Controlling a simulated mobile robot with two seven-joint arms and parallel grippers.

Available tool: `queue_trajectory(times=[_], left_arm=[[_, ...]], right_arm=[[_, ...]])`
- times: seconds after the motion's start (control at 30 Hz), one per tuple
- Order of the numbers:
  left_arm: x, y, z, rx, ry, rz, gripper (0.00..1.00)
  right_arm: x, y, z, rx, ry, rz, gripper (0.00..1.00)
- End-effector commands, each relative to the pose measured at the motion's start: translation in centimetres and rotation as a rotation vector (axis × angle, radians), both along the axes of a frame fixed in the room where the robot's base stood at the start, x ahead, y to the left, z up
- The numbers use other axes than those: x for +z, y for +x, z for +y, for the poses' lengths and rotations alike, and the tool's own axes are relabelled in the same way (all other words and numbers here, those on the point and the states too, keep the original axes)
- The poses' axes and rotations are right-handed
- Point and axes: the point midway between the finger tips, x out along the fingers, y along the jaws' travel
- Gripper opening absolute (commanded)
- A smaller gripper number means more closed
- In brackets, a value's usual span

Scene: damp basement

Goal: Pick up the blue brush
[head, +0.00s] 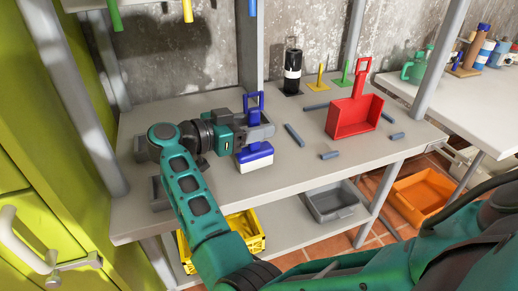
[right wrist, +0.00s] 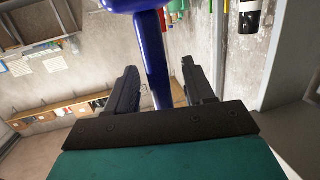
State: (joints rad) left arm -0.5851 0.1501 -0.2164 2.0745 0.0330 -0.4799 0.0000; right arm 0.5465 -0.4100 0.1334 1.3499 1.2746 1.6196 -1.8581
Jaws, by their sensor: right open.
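The blue brush (head: 255,152) stands upright on the grey workbench, its white bristles down and its blue loop handle up. My right gripper (head: 258,128) is open around the brush's handle, just above the blue block. In the right wrist view, the blue handle (right wrist: 156,55) runs between the two separated fingers of the gripper (right wrist: 159,72), with a gap visible on each side. The fingers hide part of the handle in the head view. My left gripper is not in view.
A red dustpan (head: 352,117) stands on the workbench (head: 290,172) to the right, with several small grey pieces around it. A dark bottle (head: 292,72) stands behind. A yellow crate (head: 245,232) and grey bin (head: 332,203) are below. A green cabinet (head: 35,150) is at left.

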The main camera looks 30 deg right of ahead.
Motion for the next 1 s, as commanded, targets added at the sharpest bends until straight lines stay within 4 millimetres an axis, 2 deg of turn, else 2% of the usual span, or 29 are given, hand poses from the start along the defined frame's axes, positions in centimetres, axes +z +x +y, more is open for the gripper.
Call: queue_trajectory(times=[0.13,0.67,1.0], left_arm=[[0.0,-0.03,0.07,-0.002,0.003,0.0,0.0],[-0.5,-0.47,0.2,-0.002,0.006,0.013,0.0],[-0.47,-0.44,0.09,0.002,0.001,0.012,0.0]], right_arm=[[0.06,0.0,0.0,0.0,0.0,-0.001,0.52],[0.03,0.0,0.0,0.0,0.0,-0.001,0.01],[0.06,0.0,-0.02,0.0,-0.001,-0.001,0.0]])
